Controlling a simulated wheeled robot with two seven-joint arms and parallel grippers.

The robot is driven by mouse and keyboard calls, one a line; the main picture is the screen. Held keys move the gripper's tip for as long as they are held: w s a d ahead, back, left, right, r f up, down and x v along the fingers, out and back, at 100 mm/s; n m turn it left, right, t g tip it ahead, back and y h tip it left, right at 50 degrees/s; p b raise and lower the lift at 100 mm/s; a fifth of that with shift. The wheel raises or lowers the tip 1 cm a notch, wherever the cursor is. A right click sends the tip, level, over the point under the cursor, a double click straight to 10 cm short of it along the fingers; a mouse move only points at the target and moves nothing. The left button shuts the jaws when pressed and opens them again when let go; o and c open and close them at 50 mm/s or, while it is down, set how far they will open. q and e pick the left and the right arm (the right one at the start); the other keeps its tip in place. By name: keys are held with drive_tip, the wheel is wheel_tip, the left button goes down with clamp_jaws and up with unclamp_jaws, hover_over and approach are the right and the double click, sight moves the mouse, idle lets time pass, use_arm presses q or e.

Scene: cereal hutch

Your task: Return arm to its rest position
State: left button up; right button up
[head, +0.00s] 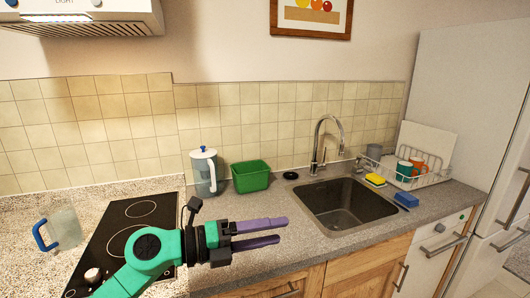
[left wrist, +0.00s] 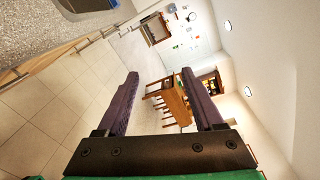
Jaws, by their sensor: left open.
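My left gripper (head: 262,232) has purple fingers and a green and black arm that comes in from the lower left of the head view. It is held in front of the counter, left of the sink. Its two fingers are apart with nothing between them. In the left wrist view the open fingers (left wrist: 160,95) point out into the room, toward a distant wooden table and chairs. My right gripper is in neither view.
The grey counter (head: 270,213) holds a blue-handled pitcher (head: 64,228), a black hob (head: 125,222), a white-lidded jug (head: 204,174), a green bin (head: 251,177), a sink (head: 345,203) and a dish rack (head: 408,174) with mugs. A fridge (head: 468,105) stands at right.

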use_arm(q)
drive_tip(key=w+a+r+n+t+y, duration=0.2)
drive_tip(key=w+a+r+n+t, duration=0.3)
drive_tip(key=n+t, duration=0.8)
drive_tip(key=s+a+f+n+g+y, duration=0.2)
drive_tip(key=a+f+n+g+y, duration=0.1)
drive_tip(key=a+f+n+y, duration=1.25)
drive_tip(key=s+a+f+n+g+h, duration=0.25)
drive_tip(key=s+f+n+g, duration=0.35)
drive_tip(key=s+f+g, duration=1.1)
drive_tip(key=s+f+t, duration=0.2)
drive_tip(key=s+f, duration=0.1)
drive_tip(key=f, duration=1.1)
drive_tip(key=s+f+t, duration=0.2)
drive_tip(key=s+f, duration=0.2)
drive_tip(key=f, duration=1.1)
drive_tip(key=s+a+f+g+y, duration=0.1)
drive_tip(key=s+a+f, duration=0.2)
drive_tip(key=s+f, duration=0.9)
drive_tip(key=s, duration=0.3)
drive_tip(key=shift+s+a+f+g, duration=0.3)
drive_tip(key=shift+a+f, duration=0.05)
